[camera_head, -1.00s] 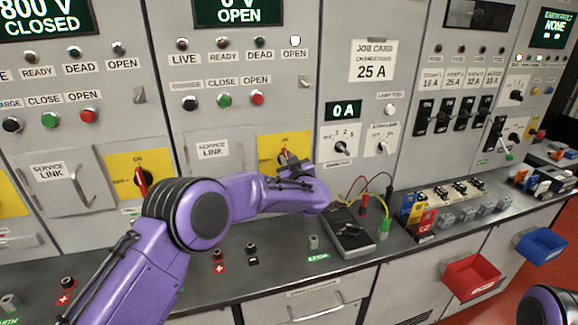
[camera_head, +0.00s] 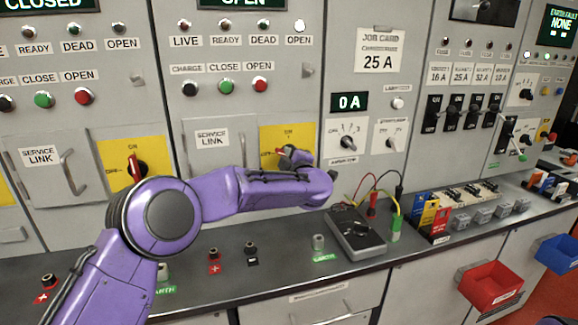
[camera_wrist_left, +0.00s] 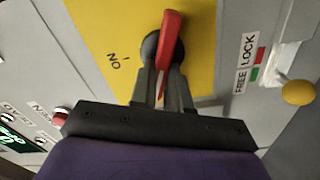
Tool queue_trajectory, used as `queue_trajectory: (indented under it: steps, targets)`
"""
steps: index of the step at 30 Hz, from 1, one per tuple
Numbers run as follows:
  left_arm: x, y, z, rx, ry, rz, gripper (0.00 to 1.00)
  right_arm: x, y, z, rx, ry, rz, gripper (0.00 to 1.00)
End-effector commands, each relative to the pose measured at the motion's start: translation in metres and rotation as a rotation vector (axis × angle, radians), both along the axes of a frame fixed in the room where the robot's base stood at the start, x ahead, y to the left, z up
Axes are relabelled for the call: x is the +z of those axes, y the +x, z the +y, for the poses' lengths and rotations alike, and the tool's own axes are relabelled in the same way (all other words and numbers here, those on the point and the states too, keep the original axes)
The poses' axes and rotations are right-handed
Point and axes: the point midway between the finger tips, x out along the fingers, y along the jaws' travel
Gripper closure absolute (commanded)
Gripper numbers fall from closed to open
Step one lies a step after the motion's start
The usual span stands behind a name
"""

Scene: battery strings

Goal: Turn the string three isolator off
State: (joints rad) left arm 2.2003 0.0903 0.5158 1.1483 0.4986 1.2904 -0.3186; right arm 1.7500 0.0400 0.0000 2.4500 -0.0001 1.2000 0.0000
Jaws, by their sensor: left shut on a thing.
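The visible red part points left, toward "OFF". My left gripper (camera_head: 290,157) covers much of it. In the left wrist view, the fingers (camera_wrist_left: 164,88) are shut around the red handle (camera_wrist_left: 169,40) over its dark hub. The string number is not readable. My right gripper is out of view.
Another isolator (camera_head: 134,166) at the left has its red handle upright at "ON". A yellow knob (camera_wrist_left: 298,92) stands beside a "FREE LOCK" label. A grey tester (camera_head: 355,232) with leads lies on the counter, with terminals (camera_head: 214,254) in front of my arm.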

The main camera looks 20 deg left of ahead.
Motion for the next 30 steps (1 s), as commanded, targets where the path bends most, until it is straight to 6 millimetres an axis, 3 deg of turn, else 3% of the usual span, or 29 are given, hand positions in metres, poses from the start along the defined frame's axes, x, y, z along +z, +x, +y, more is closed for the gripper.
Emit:
queue_trajectory:
  steps: [3,12,30]
  targets:
    - [-0.006,0.000,0.001,0.000,-0.084,-0.057,1.00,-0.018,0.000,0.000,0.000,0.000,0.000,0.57]
    - [-0.008,-0.001,0.001,0.001,-0.249,-0.169,1.00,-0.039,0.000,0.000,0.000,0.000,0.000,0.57]
    - [-0.005,0.000,0.001,0.000,-0.343,-0.232,1.00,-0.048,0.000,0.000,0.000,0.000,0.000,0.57]
